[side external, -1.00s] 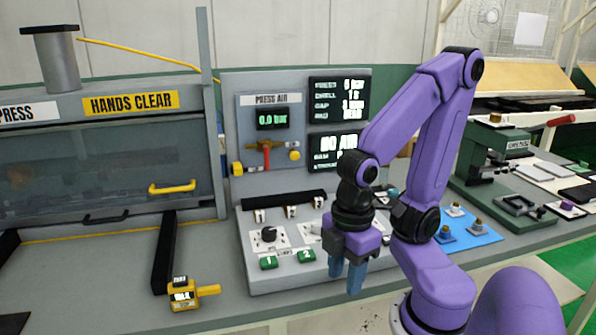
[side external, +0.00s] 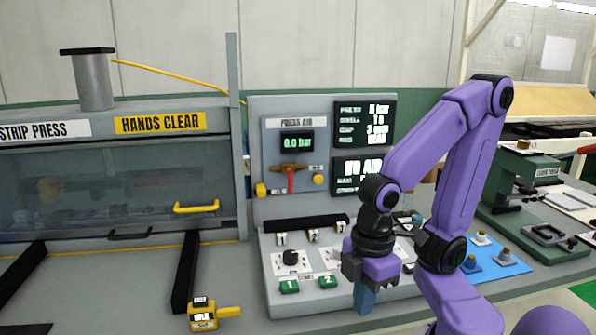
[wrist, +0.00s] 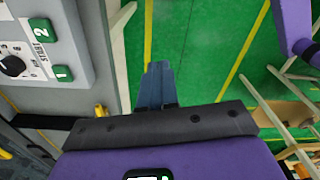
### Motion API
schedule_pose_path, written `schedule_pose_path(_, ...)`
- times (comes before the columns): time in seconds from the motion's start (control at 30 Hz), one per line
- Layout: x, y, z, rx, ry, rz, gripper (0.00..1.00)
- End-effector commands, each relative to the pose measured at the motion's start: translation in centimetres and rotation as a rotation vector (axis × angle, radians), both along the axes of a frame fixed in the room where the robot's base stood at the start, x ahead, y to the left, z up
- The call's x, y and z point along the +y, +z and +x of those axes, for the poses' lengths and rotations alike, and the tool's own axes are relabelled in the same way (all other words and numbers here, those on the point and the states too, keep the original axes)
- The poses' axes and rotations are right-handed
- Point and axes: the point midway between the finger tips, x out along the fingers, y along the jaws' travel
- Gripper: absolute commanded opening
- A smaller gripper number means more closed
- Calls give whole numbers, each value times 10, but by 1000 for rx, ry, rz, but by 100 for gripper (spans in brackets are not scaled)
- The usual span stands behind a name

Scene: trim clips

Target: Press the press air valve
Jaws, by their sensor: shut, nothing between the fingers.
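The press air panel (side external: 293,150) stands upright at the back of the bench, with a green readout of 0.0 bar. My gripper (side external: 364,308) points down in front of the control box, right of the green buttons, well below and to the right of the valve. Its blue fingers are together and empty. In the wrist view the fingers (wrist: 158,72) also lie side by side; the valve is not in that view.
The control box (side external: 355,300) has a black knob (side external: 290,258), switches and green buttons 1 (side external: 289,287) and 2 (side external: 328,281). A yellow box (side external: 203,315) sits at the front left. The press (side external: 100,165) stands left of the panel, a blue mat (side external: 500,262) right of my arm.

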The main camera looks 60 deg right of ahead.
Motion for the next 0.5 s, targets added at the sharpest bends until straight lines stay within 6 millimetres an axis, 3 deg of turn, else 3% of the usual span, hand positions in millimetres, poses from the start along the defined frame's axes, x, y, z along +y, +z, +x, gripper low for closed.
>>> schedule_pose_path(0.27, 4, 11, 48, 12, -261, 80, 0)
schedule_pose_path(0.5, -7, 23, 102, 4, -515, 165, 0)
